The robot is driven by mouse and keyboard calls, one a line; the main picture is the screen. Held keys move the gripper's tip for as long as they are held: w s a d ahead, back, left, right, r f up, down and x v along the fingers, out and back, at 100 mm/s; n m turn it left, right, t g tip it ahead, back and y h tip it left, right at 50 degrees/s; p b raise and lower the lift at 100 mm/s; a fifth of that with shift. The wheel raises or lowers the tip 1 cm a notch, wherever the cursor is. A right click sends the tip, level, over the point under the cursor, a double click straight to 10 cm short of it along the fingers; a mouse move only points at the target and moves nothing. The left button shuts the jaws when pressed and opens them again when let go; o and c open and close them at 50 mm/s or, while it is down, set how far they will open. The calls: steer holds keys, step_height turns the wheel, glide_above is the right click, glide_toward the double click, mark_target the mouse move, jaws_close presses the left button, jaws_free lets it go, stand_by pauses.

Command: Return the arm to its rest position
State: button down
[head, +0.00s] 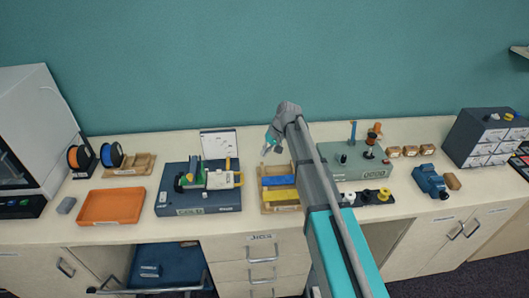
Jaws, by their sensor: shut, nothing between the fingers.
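My arm reaches up from the bottom of the head view across the counter. My gripper (269,147) is at the far end of the arm, near the back of the counter, above the area between a white card and a green-grey device. It is small in the picture, its fingers look closed, and nothing shows between them. My arm covers part of the counter and the drawers below.
On the counter (250,222) stand an orange tray (111,205), a dark blue board (170,210) with parts, a wooden tray (268,208) with blue and yellow blocks, a green-grey device (345,176) and a drawer cabinet (487,138).

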steer(key=s+d+f+m+h+b, duration=0.1)
steer(key=s+d+f+h+b, duration=0.1)
steer(key=s+d, duration=0.9)
steer(key=s+d+f+m+t+h+b, duration=0.1)
steer(key=s+d+f+h+b, duration=0.1)
steer(key=s+d, duration=1)
step_height(320, 180, down, 2)
steer(key=shift+s+d+f+h, duration=0.1)
steer(key=shift+s+d+h, duration=0.1)
steer(key=shift+d+h, duration=0.4)
stand_by(0.7)
